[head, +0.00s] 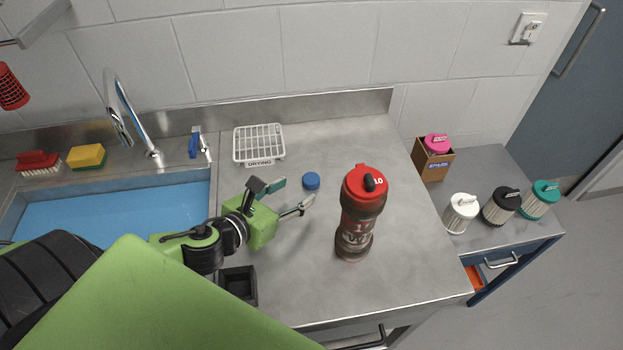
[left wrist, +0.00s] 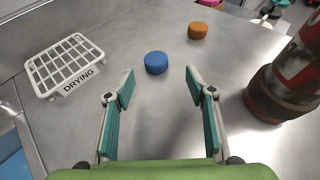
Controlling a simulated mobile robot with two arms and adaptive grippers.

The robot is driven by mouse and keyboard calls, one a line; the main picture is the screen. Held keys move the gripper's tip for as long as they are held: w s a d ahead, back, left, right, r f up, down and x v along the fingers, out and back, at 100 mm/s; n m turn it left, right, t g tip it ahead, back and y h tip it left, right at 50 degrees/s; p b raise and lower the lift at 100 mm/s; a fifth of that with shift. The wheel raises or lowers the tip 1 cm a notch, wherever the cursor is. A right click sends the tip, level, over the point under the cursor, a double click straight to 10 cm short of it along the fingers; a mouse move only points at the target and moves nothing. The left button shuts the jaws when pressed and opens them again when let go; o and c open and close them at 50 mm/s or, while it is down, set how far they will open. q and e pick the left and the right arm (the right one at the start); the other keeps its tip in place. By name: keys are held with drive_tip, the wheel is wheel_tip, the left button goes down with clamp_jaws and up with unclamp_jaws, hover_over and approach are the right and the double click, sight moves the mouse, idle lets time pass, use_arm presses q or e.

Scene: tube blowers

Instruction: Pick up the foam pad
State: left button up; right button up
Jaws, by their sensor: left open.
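A small blue round pad (head: 311,181) lies flat on the steel counter; it also shows in the left wrist view (left wrist: 156,62). An orange round pad (left wrist: 197,30) lies farther back and to the right in the left wrist view; I do not see it in the head view. I cannot tell from looks which one is the foam pad. My left gripper (head: 291,196) is open and empty, low over the counter. In the left wrist view its two fingers (left wrist: 160,84) point toward the blue pad, which lies beyond the tips, apart from them. My right gripper is not in view.
A red-capped bottle (head: 356,222) stands right of my left gripper. A white drying rack (head: 259,143) lies behind it. A small black tray (head: 239,286) is in front. A water-filled sink (head: 105,208) is at left. A lower side table with several bottles and a box (head: 434,163) is at right.

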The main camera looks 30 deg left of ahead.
sight(309, 180)
use_arm(q)
drive_tip(key=shift+x, duration=1)
drive_tip(key=shift+w+f+p, duration=0.15)
drive_tip(key=shift+w+p, duration=0.15)
drive_tip(key=shift+w, duration=0.35)
drive_tip(key=x, duration=0.3)
drive_tip(key=p+x, duration=0.1)
drive_tip(key=shift+w+a+f, duration=0.15)
drive_tip(key=shift+w+a, duration=0.05)
drive_tip(key=shift+w, duration=0.05)
drive_tip(key=c, duration=0.8)
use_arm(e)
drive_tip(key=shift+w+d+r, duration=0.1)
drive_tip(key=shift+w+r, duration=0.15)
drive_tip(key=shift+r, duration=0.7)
